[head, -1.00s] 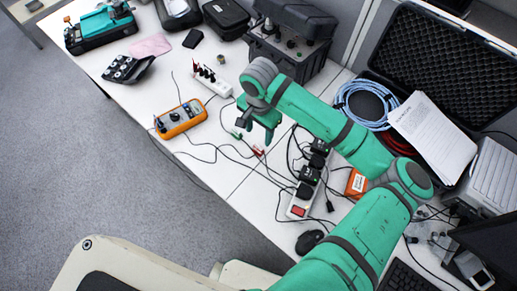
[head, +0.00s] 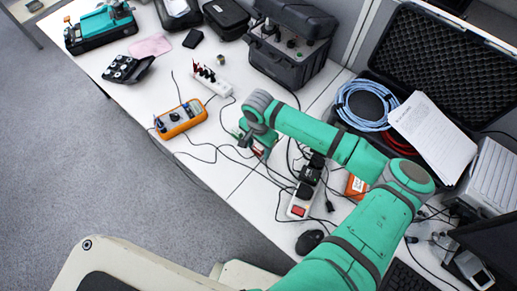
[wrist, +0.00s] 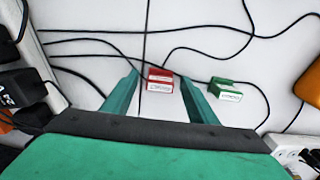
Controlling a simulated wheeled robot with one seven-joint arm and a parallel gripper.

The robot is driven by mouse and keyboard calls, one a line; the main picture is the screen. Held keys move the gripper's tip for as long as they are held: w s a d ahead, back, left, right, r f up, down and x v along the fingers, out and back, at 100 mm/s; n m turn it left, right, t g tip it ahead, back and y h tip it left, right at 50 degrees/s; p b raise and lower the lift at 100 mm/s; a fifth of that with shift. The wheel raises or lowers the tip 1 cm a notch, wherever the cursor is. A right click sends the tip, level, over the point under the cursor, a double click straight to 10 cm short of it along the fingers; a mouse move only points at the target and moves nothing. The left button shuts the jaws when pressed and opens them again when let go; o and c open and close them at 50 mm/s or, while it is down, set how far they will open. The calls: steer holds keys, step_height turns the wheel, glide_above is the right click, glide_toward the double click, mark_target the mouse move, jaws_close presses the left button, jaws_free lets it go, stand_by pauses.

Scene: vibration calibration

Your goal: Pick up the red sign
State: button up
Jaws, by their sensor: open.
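The red sign (wrist: 160,80) is a small red block with a white label, lying on the white table with a black cable beside it in the wrist view. My gripper (wrist: 158,77) is open, and its two teal fingers point toward the sign, one on each side of it in the picture. I cannot tell how high the fingertips are above the table. In the head view the sign (head: 257,151) is partly hidden by my gripper (head: 254,150). A similar green sign (wrist: 225,89) lies to the right, just outside the right finger.
Thin black cables cross the table around the signs. A power strip (head: 301,200) with plugs stands to the right, and an orange meter (head: 181,118) to the left. A dark case (head: 290,45) stands behind. A mouse (head: 309,241) lies near the front edge.

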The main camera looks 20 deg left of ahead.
steer(key=c, duration=1.1)
steer(key=shift+r, duration=0.1)
